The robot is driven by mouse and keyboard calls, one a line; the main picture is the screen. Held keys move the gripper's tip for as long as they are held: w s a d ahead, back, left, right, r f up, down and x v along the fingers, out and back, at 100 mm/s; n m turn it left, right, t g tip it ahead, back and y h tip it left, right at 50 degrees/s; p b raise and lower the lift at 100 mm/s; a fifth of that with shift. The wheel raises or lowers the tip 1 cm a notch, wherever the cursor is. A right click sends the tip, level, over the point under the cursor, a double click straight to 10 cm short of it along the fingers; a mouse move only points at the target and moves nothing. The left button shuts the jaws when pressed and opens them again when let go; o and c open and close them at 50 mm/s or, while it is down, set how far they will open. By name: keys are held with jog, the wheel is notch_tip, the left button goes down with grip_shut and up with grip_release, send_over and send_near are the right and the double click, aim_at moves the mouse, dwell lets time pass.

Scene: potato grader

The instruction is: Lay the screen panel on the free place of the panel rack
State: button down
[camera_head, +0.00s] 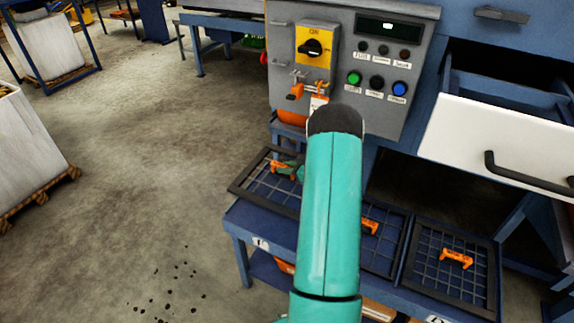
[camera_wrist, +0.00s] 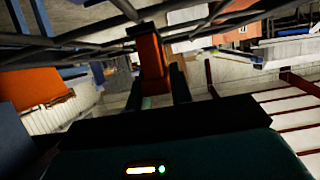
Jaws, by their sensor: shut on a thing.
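My gripper (camera_head: 291,169) is shut on the orange handle (camera_head: 279,167) of a dark-framed mesh screen panel (camera_head: 248,190). In the wrist view, the handle (camera_wrist: 152,62) stands between the two dark fingers, with the mesh bars beyond it. The panel is over the left end of the blue panel rack (camera_head: 240,222), its left corner near the rack's edge. I cannot tell whether it touches the rack. My arm hides its right part and the place under it. A middle panel (camera_head: 386,245) and a right panel (camera_head: 450,282), each with an orange handle, lie on the rack.
A grey control box (camera_head: 345,65) with a yellow switch and coloured buttons stands behind the rack. An orange lockout with a tag (camera_head: 318,104) hangs on it. An open white drawer (camera_head: 500,140) juts out at right.

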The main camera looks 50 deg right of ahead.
jog(key=shift+d+f, duration=0.2)
jog(key=shift+f, duration=5.6)
jog(key=shift+f, duration=0.6)
jog(key=c, duration=1.3)
grip_release()
jog(key=shift+o, duration=0.7)
jog(key=shift+a+f, duration=0.1)
jog(key=shift+f, duration=0.05)
jog(key=v, duration=1.4)
jog(key=shift+w, duration=0.1)
